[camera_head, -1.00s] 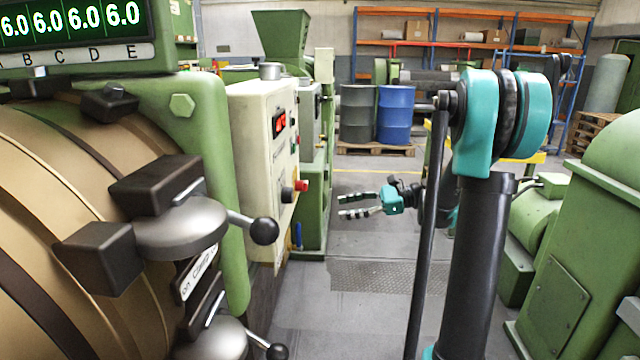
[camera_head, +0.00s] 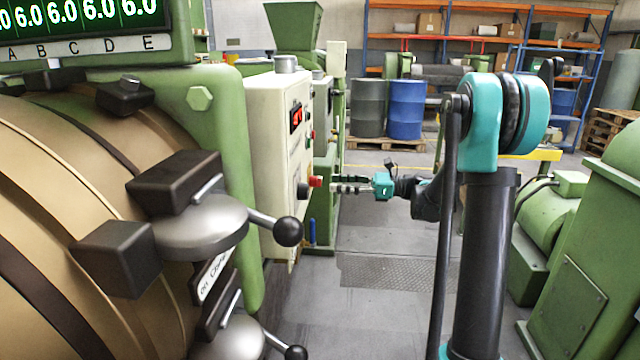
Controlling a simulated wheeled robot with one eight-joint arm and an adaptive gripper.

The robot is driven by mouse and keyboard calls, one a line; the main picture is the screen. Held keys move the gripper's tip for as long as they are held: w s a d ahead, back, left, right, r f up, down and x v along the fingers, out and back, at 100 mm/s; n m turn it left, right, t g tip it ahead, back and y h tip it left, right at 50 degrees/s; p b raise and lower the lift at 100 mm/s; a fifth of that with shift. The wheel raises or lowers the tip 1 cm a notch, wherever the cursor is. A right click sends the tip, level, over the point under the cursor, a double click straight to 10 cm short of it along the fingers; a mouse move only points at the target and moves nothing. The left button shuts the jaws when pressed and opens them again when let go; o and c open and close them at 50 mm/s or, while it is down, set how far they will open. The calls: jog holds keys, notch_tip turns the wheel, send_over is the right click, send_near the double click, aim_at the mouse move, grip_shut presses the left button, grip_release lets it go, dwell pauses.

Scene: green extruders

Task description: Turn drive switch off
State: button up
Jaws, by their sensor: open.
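The control panel (camera_head: 270,150) is a cream box on the side of the green extruder at centre left. I cannot tell which of these is the drive switch. My gripper (camera_head: 338,184) is open and points left at the panel, at about the height of the red part. Its fingertips appear close to the red part; I cannot tell whether they touch it.
Clamp levers with black ball ends (camera_head: 288,232) stick out from the tan barrel (camera_head: 90,200) at left. A green machine (camera_head: 590,250) stands at right. Blue (camera_head: 406,108) and grey drums stand on a pallet behind. The grey floor (camera_head: 370,315) between the machines is clear.

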aim_at(320, 184)
jog(key=shift+w+a, duration=0.1)
jog(key=shift+a, duration=2.95)
grip_shut()
